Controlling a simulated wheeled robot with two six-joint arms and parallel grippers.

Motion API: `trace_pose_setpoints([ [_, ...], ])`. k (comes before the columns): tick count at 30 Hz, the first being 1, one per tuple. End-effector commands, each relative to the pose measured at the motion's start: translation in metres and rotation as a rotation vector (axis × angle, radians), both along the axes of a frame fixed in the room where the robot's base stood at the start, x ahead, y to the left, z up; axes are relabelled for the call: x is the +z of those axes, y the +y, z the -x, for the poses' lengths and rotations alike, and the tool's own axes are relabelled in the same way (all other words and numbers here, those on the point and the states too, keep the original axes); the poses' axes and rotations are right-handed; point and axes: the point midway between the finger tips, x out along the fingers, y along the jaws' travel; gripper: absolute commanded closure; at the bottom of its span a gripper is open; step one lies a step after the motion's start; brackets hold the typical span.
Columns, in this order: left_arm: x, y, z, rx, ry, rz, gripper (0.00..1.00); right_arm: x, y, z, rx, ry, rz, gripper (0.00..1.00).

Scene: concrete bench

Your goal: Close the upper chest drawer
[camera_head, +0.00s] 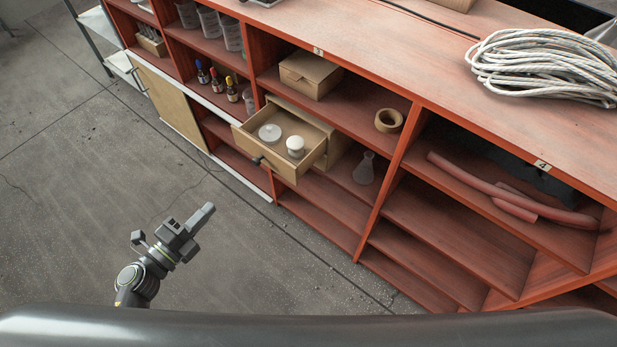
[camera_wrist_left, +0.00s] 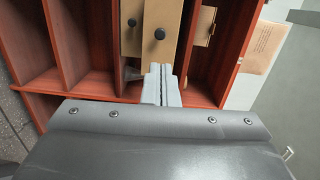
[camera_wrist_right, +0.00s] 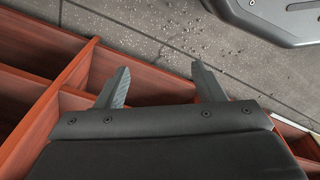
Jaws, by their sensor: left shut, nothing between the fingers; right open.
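The small wooden chest (camera_head: 283,105) stands in a shelf bay. Its upper drawer (camera_head: 285,170) is pulled well out, with a dark knob on its front and two white round items inside. In the left wrist view the drawer front (camera_wrist_left: 170,18) shows its dark knob, beside a second, smaller-looking front with its own knob (camera_wrist_left: 131,22). My left gripper (camera_head: 208,209) is shut and empty, in front of the drawer and apart from it. Its closed fingers (camera_wrist_left: 160,72) point towards the chest. My right gripper (camera_wrist_right: 160,78) is open and empty, seen only in its wrist view.
The red-brown shelf unit (camera_head: 395,165) holds a cardboard box (camera_head: 310,75), a tape roll (camera_head: 388,120), a glass flask (camera_head: 364,168), small bottles (camera_head: 217,80) and red hoses (camera_head: 512,195). Coiled cable (camera_head: 545,62) lies on top. The concrete floor (camera_head: 90,190) before it is free.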

Motion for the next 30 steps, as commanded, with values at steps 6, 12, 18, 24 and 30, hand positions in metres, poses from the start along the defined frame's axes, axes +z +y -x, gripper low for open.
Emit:
trace_pose_setpoints([
  [6, 0.003, -0.012, -0.013, -0.014, -0.015, -0.012, 1.0, -0.002, 0.0, 0.001, 0.001, 0.001, 0.001, 0.38],
  [12, 0.002, -0.035, -0.047, -0.012, -0.015, -0.008, 1.0, -0.008, -0.002, 0.003, 0.003, 0.001, 0.005, 0.38],
  [18, -0.001, -0.058, -0.082, -0.012, -0.013, -0.009, 1.0, -0.009, -0.002, 0.002, 0.003, -0.001, 0.005, 0.38],
  [24, -0.003, -0.074, -0.106, -0.012, -0.012, -0.011, 1.0, -0.005, -0.001, 0.0, 0.002, -0.001, 0.003, 0.38],
  [30, -0.003, -0.081, -0.115, -0.011, -0.011, -0.01, 1.0, -0.001, 0.0, -0.003, 0.001, -0.004, 0.001, 0.38],
])
